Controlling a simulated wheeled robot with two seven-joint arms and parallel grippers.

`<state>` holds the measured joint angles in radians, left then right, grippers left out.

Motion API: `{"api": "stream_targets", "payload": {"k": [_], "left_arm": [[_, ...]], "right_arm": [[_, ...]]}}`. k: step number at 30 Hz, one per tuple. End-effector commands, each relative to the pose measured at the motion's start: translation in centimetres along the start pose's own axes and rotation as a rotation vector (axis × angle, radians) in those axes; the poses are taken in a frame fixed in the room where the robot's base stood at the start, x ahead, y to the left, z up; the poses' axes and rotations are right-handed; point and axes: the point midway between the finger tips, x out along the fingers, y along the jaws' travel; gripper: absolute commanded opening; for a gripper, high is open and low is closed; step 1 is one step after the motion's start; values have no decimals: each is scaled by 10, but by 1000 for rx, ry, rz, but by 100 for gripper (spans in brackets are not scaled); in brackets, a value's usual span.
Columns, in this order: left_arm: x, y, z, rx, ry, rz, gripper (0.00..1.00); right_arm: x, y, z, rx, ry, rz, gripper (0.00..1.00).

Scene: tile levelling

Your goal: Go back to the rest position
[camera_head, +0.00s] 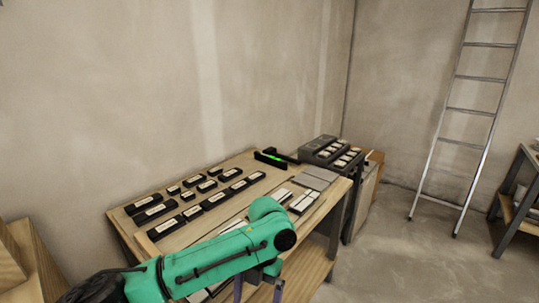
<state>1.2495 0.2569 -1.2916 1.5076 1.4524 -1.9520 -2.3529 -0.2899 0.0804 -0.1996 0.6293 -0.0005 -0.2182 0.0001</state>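My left arm's green links (215,262) come in from the lower left and reach across the front of the wooden workbench (335,190). The arm bends down at a dark round joint near the bench's front edge. Below it, two greyish strips that may be parts of my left gripper (258,291) run into the bottom edge of the picture. Their tips are cut off, so I cannot tell whether it is open or holds anything. My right gripper is out of view.
Several black labelled blocks (155,213) stand in rows on the bench. A black level with a green light (271,157), pale tiles (303,201) and grey slabs (314,178) lie further right. A dark case (325,150) stands beyond. A ladder (470,110) leans on the wall; the floor (400,255) is clear.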

Motion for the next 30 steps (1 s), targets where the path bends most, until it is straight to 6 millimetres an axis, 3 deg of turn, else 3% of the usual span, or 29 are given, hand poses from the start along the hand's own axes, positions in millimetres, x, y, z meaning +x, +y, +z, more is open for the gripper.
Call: {"api": "stream_targets", "payload": {"k": [8, 11, 13, 17, 21, 29, 30], "left_arm": [[44, -64, 2, -413, -97, -237, 99], [56, -83, 1, -728, -110, -408, 99], [64, -84, -1, -1035, -92, -551, 99], [84, -51, -13, -1668, -14, -778, 99], [112, 1, -41, -2221, 49, -903, 99], [152, 80, -112, -2921, 37, -985, 99], [156, 90, -124, 2964, -22, 976, 99]], "right_arm": [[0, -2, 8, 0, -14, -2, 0], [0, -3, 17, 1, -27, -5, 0], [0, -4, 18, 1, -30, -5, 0], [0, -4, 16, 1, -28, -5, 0], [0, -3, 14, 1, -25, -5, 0], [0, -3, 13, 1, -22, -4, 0], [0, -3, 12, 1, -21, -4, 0]]}}
